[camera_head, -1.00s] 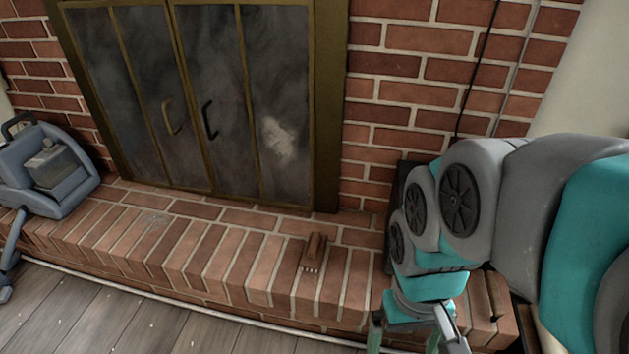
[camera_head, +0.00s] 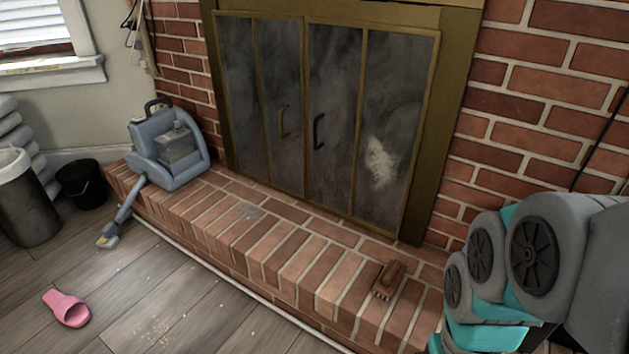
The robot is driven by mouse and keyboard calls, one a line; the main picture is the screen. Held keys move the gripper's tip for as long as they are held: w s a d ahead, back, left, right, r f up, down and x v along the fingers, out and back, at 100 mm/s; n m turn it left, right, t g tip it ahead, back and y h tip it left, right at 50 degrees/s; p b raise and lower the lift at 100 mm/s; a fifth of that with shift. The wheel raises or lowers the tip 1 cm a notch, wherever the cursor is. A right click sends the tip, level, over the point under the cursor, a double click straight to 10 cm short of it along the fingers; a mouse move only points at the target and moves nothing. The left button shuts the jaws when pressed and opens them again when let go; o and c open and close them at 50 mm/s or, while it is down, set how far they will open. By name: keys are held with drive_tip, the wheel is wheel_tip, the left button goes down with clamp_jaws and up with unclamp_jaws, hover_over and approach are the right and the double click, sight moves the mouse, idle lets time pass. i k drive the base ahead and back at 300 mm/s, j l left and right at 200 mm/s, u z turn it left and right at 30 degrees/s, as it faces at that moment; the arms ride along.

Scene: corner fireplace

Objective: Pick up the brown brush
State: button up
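The brown brush (camera_head: 389,280) lies on the brick hearth ledge (camera_head: 290,243), near its front edge and to the right of the middle. It has a brown wooden body with pale bristles at its near end. My grey and teal arm shows at the lower right, to the right of the brush and apart from it. My gripper is out of the picture, below the bottom edge.
A blue-grey vacuum cleaner (camera_head: 168,148) stands at the hearth's left end, its hose reaching the floor. A black bucket (camera_head: 82,184), a dark bin (camera_head: 28,205) and a pink slipper (camera_head: 66,308) stand or lie left. Glass fireplace doors (camera_head: 330,120) rise behind.

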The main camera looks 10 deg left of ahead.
sight(388, 281)
drive_tip(key=j+z, duration=0.45)
drive_tip(key=j, duration=0.25)
drive_tip(key=k+j+z, duration=0.1)
drive_tip(key=j+z, duration=0.3)
drive_tip(key=j, duration=0.25)
